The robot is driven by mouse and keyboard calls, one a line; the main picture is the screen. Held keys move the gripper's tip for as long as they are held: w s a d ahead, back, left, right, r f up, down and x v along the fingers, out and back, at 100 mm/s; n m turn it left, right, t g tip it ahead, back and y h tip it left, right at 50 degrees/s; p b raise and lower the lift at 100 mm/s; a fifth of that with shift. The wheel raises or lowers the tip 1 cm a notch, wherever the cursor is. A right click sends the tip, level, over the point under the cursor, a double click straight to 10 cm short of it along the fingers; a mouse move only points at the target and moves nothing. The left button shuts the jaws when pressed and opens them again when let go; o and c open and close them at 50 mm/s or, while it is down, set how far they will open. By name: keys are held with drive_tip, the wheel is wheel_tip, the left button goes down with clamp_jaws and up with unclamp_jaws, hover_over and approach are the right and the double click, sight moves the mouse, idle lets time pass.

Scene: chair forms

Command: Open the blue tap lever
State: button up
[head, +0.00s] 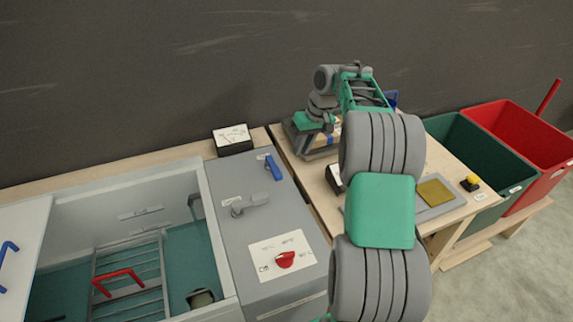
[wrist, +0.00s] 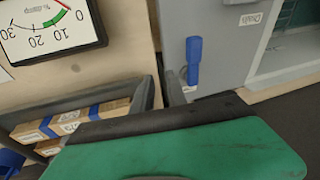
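The blue tap lever (head: 273,167) is on the grey cabinet top beside the sink, near the back right corner. In the wrist view the blue lever (wrist: 194,60) is right of centre, beyond the dark front edge of my gripper. My gripper (head: 309,125) is to the right of the lever, over the grey rack, apart from the lever and partly hidden by my arm. In the wrist view two dark grey finger-like parts show close together near the middle; their opening is unclear. I see nothing held.
A grey lever (head: 248,204) and a card with a red knob (head: 285,259) are on the cabinet. A meter (head: 233,140) stands behind. A rack with taped wooden blocks (wrist: 55,128) and another meter (wrist: 50,30) are near my gripper. Green and red bins (head: 520,135) stand right.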

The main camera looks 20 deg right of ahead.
drive_tip(key=s+d+y, duration=0.1)
drive_tip(key=s+d+r+t+y, duration=0.1)
drive_tip(key=s, duration=0.1)
drive_tip(key=s+d+t+y, duration=0.1)
drive_tip(key=d, duration=0.1)
drive_tip(key=shift+s+d+r+b, duration=0.1)
drive_tip(key=shift+s+r+b, duration=0.15)
drive_tip(key=shift+s+b, duration=0.1)
clamp_jaws()
approach(289, 180)
drive_tip(key=w+f, duration=0.2)
drive_tip(key=w, duration=0.1)
drive_tip(key=shift+w+f, duration=0.2)
drive_tip(key=shift+f, duration=0.1)
drive_tip(key=a, duration=0.4)
drive_tip(key=shift+w+a+f, duration=0.15)
drive_tip(key=shift+a+f, duration=0.05)
drive_tip(key=shift+t, duration=0.3)
